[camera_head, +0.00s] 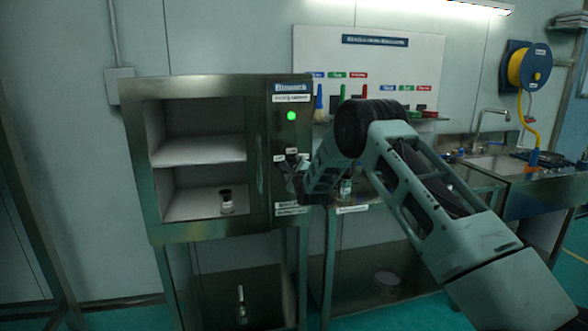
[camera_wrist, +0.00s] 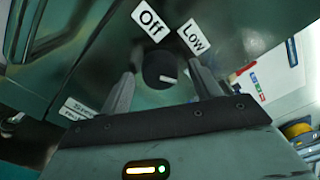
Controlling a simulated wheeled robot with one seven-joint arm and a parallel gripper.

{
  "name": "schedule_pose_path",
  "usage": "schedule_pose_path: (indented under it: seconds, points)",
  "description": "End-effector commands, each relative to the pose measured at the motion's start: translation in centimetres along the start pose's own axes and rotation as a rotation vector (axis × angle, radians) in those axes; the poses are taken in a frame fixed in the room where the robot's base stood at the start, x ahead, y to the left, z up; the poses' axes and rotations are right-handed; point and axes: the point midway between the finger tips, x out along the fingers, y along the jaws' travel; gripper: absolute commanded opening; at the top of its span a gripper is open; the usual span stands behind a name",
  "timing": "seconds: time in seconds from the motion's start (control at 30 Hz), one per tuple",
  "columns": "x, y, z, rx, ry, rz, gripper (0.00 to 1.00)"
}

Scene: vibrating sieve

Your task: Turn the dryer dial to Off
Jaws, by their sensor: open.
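The dryer (camera_head: 187,238) is a steel cabinet with two open shelves and a control panel on its right side. In the wrist view the dial (camera_wrist: 160,70) is a dark round knob with a pale pointer mark. The Off label (camera_wrist: 150,20) and the Low label (camera_wrist: 194,36) sit above it. The mark points to the right, away from the Off label. My gripper (camera_wrist: 160,82) is open, with one finger on each side of the dial. I cannot tell whether the fingers touch it. In the head view my gripper (camera_head: 298,178) is at the panel and hides the dial.
A green light (camera_head: 291,115) glows on the dryer panel. A small jar (camera_head: 227,200) stands on the lower shelf. A bench with a tool board (camera_head: 368,60) is to the right, and a sink (camera_head: 492,165) is farther right.

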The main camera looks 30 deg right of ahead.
Motion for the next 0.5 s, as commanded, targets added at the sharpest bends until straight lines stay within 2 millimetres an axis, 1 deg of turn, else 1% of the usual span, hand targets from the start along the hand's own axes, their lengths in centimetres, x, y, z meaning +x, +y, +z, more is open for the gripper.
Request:
schedule_pose_path:
  seconds: [0.17,0.2,0.27,0.3,0.33,0.37,0.5]
  points:
    - [0.01,0.01,0.01,0.0,0.0,0.0,0.63]
    - [0.0,0.01,0.01,0.0,0.0,0.0,0.6]
    - [0.0,0.01,0.02,0.0,0.0,0.0,0.43]
    - [-0.01,0.01,0.02,0.0,0.0,0.0,0.32]
    - [-0.01,0.01,0.02,0.0,0.0,0.0,0.24]
    - [-0.01,0.01,0.02,0.0,0.0,0.0,0.18]
    - [-0.02,0.03,0.01,-0.001,0.0,0.0,0.18]
